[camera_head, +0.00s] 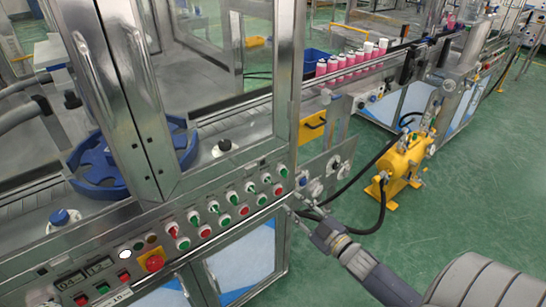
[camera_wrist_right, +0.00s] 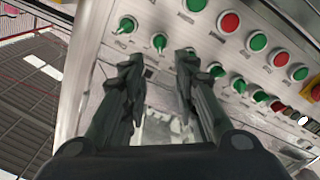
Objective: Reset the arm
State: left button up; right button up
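My right gripper (camera_head: 298,204) is at the right end of the machine's control panel (camera_head: 225,210), with its arm coming in from the lower right. In the right wrist view its two dark fingers (camera_wrist_right: 158,62) stand apart with nothing between them. I cannot tell whether a fingertip touches the panel. My left gripper is not in view.
A yellow tank (camera_head: 402,160) with black hoses stands on the green floor (camera_head: 455,195) right of the machine. Pink cans (camera_head: 340,66) with white caps line the conveyor behind. A blue star wheel (camera_head: 100,168) sits behind the metal door frame. The floor at right is mostly clear.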

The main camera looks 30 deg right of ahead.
jog(key=s+a+f+m+g+h, duration=0.1)
jog(key=s+f+g, duration=0.25)
jog(key=f, duration=0.65)
jog(key=s+a+f+m+g+h, duration=0.15)
jog(key=s+f, duration=0.35)
jog(key=f, duration=0.6)
jog(key=s+f+m+g, duration=0.1)
jog(key=s+f+g, duration=0.3)
jog(key=f, duration=0.6)
jog(key=s+a+f+g, duration=0.2)
jog(key=s+a+f, duration=0.2)
jog(key=s, duration=0.5)
jog(key=s+a+f+g, duration=0.3)
jog(key=s+f, duration=0.4)
jog(key=s, duration=0.3)
jog(key=s+a+f+m+g, duration=0.1)
jog(key=s+a+f+g, duration=0.2)
jog(key=s, duration=0.6)
notch_tip(320, 180, down, 3)
jog(key=shift+s+a+f+y, duration=0.15)
jog(key=shift+a+y, duration=0.3)
jog(key=shift+a, duration=0.65)
